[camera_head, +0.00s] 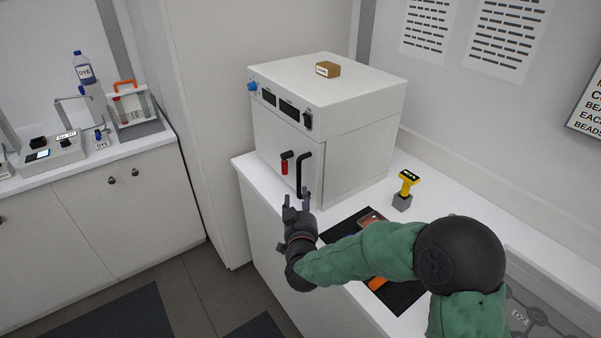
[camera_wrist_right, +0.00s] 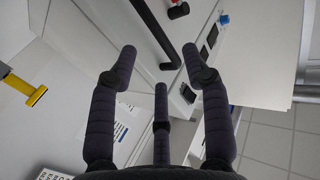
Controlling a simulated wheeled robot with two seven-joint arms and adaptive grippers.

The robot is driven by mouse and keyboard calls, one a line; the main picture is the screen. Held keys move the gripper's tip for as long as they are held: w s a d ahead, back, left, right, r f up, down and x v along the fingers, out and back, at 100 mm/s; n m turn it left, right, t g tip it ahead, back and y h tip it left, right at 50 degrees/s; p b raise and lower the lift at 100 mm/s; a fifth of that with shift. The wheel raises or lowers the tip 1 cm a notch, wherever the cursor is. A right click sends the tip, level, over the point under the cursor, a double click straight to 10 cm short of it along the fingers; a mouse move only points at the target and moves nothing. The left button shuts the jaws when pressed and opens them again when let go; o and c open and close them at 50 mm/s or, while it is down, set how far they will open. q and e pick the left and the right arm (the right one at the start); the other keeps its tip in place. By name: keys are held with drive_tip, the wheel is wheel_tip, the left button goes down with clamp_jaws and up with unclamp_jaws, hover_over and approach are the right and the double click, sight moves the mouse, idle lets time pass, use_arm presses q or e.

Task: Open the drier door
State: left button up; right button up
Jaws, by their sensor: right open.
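The drier (camera_head: 365,135) is a white box on the white counter, with its front door (camera_head: 267,135) shut. A black upright bar handle (camera_head: 299,177) is on the door, and it also shows in the right wrist view (camera_wrist_right: 152,27). A small black and red lever (camera_head: 284,166) sits left of the handle. My right gripper (camera_head: 296,198) is open and empty at the lower end of the handle. In the right wrist view, the handle's end lies beyond and between the spread fingertips (camera_wrist_right: 158,58); I cannot tell whether they touch. My left gripper is out of view.
A small brown block (camera_head: 328,69) lies on top of the drier. A yellow and black device (camera_head: 406,185) stands on a grey holder to the right. A black mat (camera_head: 402,298) lies under my right arm. Floor is free in front of the counter.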

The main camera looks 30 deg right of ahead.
sight(300, 175)
drive_tip(key=shift+h, duration=0.3)
drive_tip(key=x, duration=0.3)
drive_tip(key=r+b+x, duration=0.1)
drive_tip(key=x, duration=0.3)
drive_tip(key=b+x, duration=0.1)
drive_tip(key=x, duration=0.3)
drive_tip(key=shift+s+d+r, duration=0.2)
drive_tip(key=shift+d, duration=0.05)
clamp_jaws()
